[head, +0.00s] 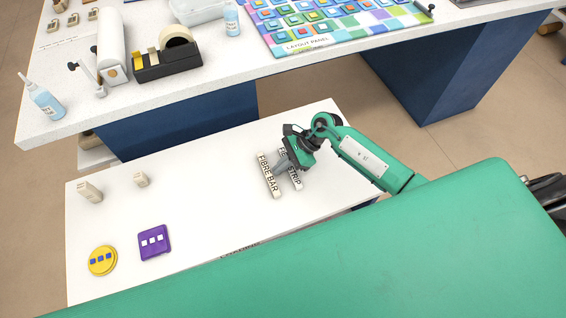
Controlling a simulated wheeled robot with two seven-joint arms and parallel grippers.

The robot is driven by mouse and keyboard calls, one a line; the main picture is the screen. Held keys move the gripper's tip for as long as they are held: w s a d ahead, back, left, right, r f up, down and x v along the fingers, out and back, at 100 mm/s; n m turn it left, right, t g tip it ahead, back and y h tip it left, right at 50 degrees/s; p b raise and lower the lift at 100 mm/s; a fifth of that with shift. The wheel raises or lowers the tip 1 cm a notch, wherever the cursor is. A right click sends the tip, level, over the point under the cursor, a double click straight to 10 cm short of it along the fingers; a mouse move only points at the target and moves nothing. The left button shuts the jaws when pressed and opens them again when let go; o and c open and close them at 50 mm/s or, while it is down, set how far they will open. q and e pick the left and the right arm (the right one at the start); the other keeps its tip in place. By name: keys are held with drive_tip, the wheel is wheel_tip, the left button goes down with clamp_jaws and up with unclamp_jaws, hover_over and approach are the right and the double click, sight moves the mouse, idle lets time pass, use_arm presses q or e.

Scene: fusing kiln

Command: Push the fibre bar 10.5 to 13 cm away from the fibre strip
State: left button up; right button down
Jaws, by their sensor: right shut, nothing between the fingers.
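The fibre bar (268,176) is a cream bar with its name in dark letters, lying on the white low table. The fibre strip (296,181) is a pale piece just to its right, roughly parallel, with a narrow gap between them. My right gripper (281,167) is shut and empty, its fingers low over the gap between the bar and the strip. It hides part of the strip's lettering. I cannot tell whether the fingertips touch the bar. My left gripper is out of the picture.
The white table (205,208) is clear to the left of the bar. Two small cream blocks (89,192) (141,180), a purple square tile (154,242) and a yellow disc (102,261) lie farther left. A higher worktable (220,62) stands behind. My green arm covers the front right.

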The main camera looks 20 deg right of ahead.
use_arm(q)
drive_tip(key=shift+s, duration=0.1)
